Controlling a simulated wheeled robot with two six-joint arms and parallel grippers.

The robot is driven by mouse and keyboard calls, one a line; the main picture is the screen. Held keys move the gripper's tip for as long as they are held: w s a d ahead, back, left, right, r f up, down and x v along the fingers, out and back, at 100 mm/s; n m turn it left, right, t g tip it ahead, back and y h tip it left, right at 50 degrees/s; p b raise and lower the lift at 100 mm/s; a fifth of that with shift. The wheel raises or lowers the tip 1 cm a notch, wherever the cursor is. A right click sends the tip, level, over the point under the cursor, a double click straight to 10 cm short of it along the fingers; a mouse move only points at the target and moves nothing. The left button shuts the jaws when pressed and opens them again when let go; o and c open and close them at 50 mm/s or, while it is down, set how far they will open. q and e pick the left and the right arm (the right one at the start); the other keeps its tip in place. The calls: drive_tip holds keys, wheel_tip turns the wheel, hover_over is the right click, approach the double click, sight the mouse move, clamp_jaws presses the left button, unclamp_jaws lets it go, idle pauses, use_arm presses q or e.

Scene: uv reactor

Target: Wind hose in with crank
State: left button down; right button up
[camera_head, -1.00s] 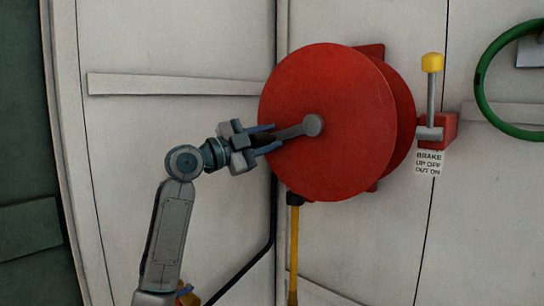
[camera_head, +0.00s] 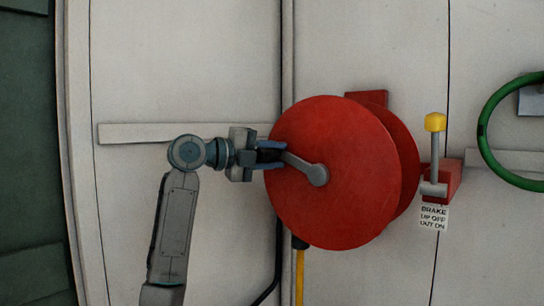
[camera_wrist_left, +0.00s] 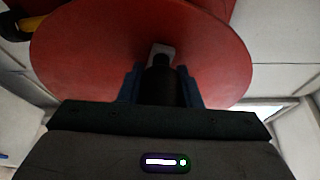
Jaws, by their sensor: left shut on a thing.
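A red hose reel (camera_head: 345,200) is mounted on the pale wall. Its grey crank arm (camera_head: 306,168) runs from the hub up and to the left. My left gripper (camera_head: 278,152) comes in from the left and is shut on the dark crank handle (camera_head: 268,155) near the reel's upper left rim. The left wrist view shows the dark handle (camera_wrist_left: 159,82) between the two blue fingers, with the red disc (camera_wrist_left: 90,50) behind. A yellow hose (camera_head: 299,275) hangs below the reel from a black fitting. My right gripper is not in view.
A brake lever with a yellow knob (camera_head: 435,122) stands upright on a red bracket right of the reel, above a brake label (camera_head: 433,217). A green ring (camera_head: 484,140) is at the far right. A black cable runs down the wall left of the hose.

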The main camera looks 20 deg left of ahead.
use_arm(q)
drive_tip(key=shift+r, duration=0.2)
idle(0.3)
drive_tip(key=c, duration=1.1)
unclamp_jaws()
drive_tip(key=shift+o, duration=0.2)
drive_tip(key=shift+f, duration=0.1)
drive_tip(key=shift+s+a, duration=0.15)
drive_tip(key=shift+s, duration=0.05)
drive_tip(key=b+v, duration=0.4)
drive_tip(key=v, duration=0.6)
drive_tip(key=shift+s, duration=0.15)
